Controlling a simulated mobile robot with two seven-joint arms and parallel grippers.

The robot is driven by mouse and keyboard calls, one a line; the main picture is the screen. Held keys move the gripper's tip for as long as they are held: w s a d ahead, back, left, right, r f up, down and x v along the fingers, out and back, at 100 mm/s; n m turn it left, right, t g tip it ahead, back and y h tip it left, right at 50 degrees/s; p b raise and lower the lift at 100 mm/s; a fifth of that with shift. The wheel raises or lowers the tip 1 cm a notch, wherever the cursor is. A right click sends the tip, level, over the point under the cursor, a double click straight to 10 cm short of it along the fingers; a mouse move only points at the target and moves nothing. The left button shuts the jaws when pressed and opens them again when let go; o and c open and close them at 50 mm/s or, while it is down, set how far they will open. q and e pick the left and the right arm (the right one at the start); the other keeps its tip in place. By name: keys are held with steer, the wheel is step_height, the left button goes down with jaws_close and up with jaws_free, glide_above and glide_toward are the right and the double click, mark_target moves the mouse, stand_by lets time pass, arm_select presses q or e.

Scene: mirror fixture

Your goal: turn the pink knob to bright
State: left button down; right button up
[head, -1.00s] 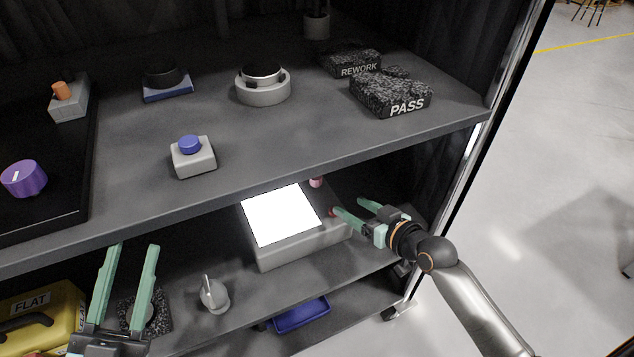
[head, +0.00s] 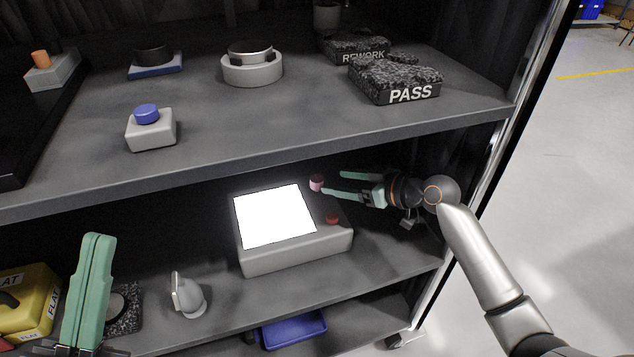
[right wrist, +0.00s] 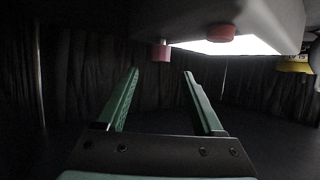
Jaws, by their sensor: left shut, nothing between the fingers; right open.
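The pink knob (head: 316,183) stands at the back right corner of a grey light box (head: 290,255) with a glowing white panel (head: 273,216). A red knob (head: 332,219) sits nearer the box's front. My right gripper (head: 334,182) is open, with its fingertips close to the right of the pink knob. In the right wrist view the pink knob (right wrist: 160,52) appears ahead, between and beyond the fingers, and the red knob (right wrist: 221,33) is to its right. Contact with the knob cannot be made out. My left gripper (head: 97,238) is shut and empty at the lower left.
The upper shelf (head: 270,140) overhangs the box. A grey device with an upright plate (head: 188,295) and a yellow case (head: 28,300) stand to the left on the lower shelf. A blue tray (head: 295,329) lies below. Bare shelf shows in front of the box.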

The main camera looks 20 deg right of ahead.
mark_target(318, 179)
steer(key=b+x, duration=0.2)
steer(key=x, duration=0.5)
steer(key=shift+w+a+f, duration=0.15)
steer(key=shift+w+f, duration=0.05)
steer(key=shift+w, duration=0.05)
steer(key=shift+c, duration=0.2)
jaws_close()
